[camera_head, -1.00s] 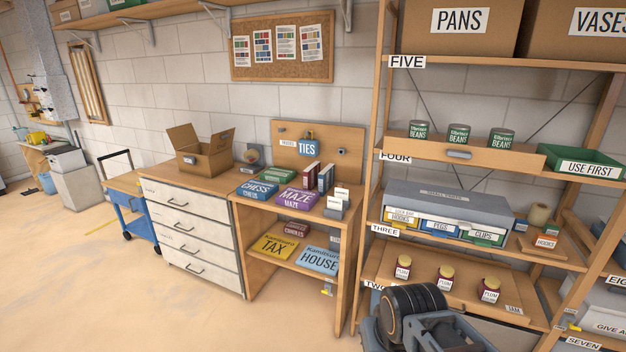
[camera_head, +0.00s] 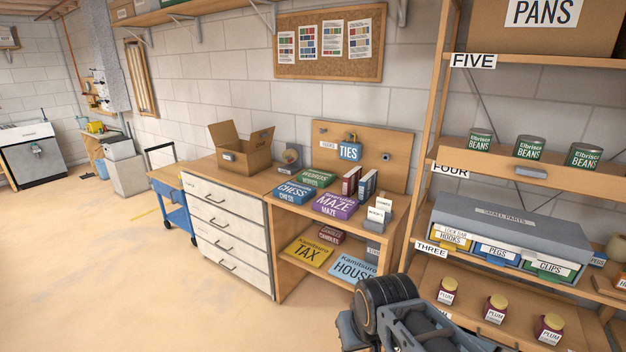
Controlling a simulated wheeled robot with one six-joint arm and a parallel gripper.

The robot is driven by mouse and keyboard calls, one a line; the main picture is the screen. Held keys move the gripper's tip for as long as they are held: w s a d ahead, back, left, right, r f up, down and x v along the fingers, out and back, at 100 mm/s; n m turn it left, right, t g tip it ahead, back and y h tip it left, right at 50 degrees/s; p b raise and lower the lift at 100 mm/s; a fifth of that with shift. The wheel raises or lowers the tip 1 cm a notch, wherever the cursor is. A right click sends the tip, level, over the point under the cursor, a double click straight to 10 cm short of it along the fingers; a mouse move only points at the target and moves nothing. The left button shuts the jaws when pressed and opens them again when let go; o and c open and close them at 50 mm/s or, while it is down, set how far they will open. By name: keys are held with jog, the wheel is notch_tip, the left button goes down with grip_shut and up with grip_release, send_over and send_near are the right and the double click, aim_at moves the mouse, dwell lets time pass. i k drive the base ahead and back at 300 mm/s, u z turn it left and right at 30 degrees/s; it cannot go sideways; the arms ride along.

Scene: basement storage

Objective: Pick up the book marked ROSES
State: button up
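A few small upright books (camera_head: 351,180) stand on the wooden bench top, left of the white label cards. Some have dark red spines, and one beside them (camera_head: 367,184) looks bluish. Their lettering is too small to read, so I cannot tell which is marked ROSES. My arm shows at the bottom right, in front of the bench and shelf. The grey part at its end (camera_head: 432,330) is cut off by the bottom edge, and its fingertips cannot be made out. It is well apart from the books.
Boxes marked CHESS (camera_head: 295,192), WORDS (camera_head: 314,179) and MAZE (camera_head: 336,205) lie flat by the books. TAX (camera_head: 308,252) and HOUSE (camera_head: 352,268) lie on the lower shelf. A shelf rack (camera_head: 432,150) stands right. The floor at left (camera_head: 130,290) is clear.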

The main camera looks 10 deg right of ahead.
aim_at(351, 181)
jog(key=u, duration=0.3)
jog(key=i, duration=2.2)
jog(key=z, duration=0.9)
jog(key=i, duration=0.7)
